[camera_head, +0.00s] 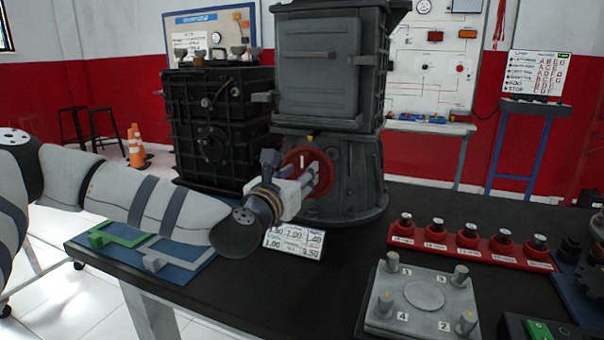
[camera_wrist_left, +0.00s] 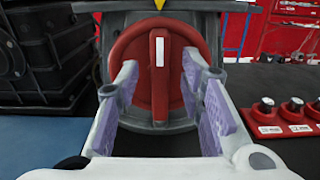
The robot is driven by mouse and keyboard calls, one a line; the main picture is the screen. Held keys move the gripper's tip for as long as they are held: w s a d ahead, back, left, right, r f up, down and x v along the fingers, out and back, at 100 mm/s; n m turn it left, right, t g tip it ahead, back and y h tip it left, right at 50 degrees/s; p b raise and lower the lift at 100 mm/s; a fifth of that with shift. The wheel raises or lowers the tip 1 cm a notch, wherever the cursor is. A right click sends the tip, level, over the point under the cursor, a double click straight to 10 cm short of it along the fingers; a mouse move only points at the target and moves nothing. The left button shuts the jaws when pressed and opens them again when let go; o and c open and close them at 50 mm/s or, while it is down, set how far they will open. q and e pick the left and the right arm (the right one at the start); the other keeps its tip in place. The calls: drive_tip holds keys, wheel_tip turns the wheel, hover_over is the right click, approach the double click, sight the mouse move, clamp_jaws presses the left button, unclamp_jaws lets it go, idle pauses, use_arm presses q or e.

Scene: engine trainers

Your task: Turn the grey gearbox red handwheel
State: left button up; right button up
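The grey gearbox (camera_head: 345,178) stands on the black table with a grey cabinet-like housing above it. Its red handwheel (camera_head: 294,157) faces me and is partly hidden by my left gripper (camera_head: 318,176) in the head view. In the left wrist view, the handwheel (camera_wrist_left: 130,48) is a round disc with an upright raised bar (camera_wrist_left: 160,90) carrying a white mark. My left gripper (camera_wrist_left: 158,85) is open, with its purple-padded fingers on either side of the bar. Gaps show between the bar and both fingers. My right gripper is not in view.
A black gearbox (camera_head: 225,125) stands at the left. A card with numbers (camera_head: 294,242) sits below my left gripper. A red strip with several knobs (camera_head: 470,245), a grey plate with posts (camera_head: 420,300) and a blue mat with brackets (camera_head: 180,262) lie on the table (camera_head: 300,290).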

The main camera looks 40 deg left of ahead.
use_arm(q)
drive_tip(key=shift+x, duration=0.75)
drive_tip(key=shift+c, duration=0.6)
clamp_jaws()
